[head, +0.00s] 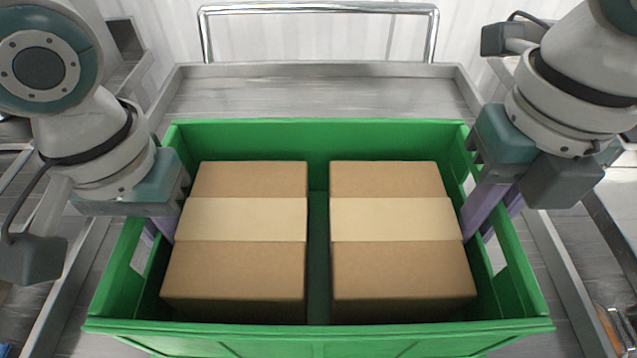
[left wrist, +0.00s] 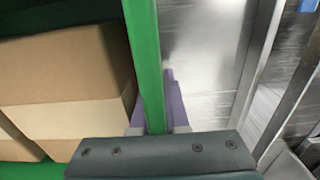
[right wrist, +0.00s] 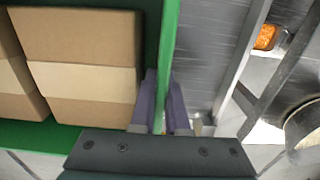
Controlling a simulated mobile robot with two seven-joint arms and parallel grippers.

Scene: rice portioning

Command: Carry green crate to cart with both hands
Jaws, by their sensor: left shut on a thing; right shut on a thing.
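The green crate (head: 320,334) is in the middle of the head view, over a grey metal cart (head: 320,95) with a rail at its far end. Two brown cardboard boxes (head: 235,270) (head: 400,270) sit side by side in it. My left gripper (head: 160,228) is shut on the crate's left wall; its purple fingers straddle the green wall (left wrist: 152,60) in the left wrist view. My right gripper (head: 485,210) is shut on the right wall, which also shows between the fingers in the right wrist view (right wrist: 168,50). I cannot tell whether the crate's underside touches the cart.
A chrome handle (head: 320,8) rises at the cart's far end, before a white corrugated wall (head: 300,40). Metal rails (head: 570,270) run along the right. An orange-filled container (right wrist: 266,37) lies beyond the rail in the right wrist view.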

